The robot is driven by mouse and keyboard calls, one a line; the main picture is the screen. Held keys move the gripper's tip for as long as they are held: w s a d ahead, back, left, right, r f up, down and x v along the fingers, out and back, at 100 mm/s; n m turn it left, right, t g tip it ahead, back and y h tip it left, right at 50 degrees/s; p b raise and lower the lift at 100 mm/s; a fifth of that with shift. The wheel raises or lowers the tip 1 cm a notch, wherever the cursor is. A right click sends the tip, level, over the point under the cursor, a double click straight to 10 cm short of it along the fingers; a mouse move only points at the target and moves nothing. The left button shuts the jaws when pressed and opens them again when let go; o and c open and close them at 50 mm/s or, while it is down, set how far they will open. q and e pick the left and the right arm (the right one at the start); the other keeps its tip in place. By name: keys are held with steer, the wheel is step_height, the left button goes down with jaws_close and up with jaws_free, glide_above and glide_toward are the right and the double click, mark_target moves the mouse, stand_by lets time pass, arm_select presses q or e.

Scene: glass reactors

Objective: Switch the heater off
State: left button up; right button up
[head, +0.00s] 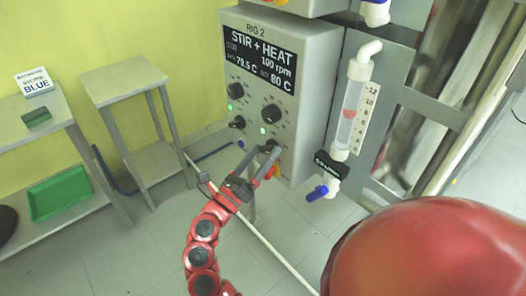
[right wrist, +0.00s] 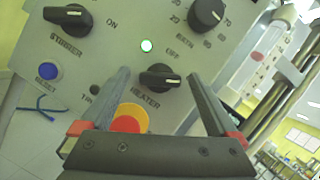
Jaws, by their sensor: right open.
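The heater switch (right wrist: 160,77) is a black knob above its HEATER label in the right wrist view. Its bar handle lies roughly level, with a pale mark at the right end; the word OFF is above and to the right. A green lamp (right wrist: 147,45) is lit above it. My right gripper (head: 262,153) is open in front of the panel; in the wrist view its fingers stand on either side of the switch, and I cannot tell whether they touch it. The control box (head: 315,75) reads STIR + HEAT, 79.5 C and set 80 C. My left gripper is out of view.
The stirrer switch (right wrist: 68,17), a dial (right wrist: 207,14), a blue RESET button (right wrist: 48,70) and a red-and-yellow button (right wrist: 130,118) are close by. A glass column (head: 350,110) is right of the box. A small table (head: 124,75) stands at left.

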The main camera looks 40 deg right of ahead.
steer(key=shift+d+r, duration=0.1)
steer(key=shift+d, duration=0.15)
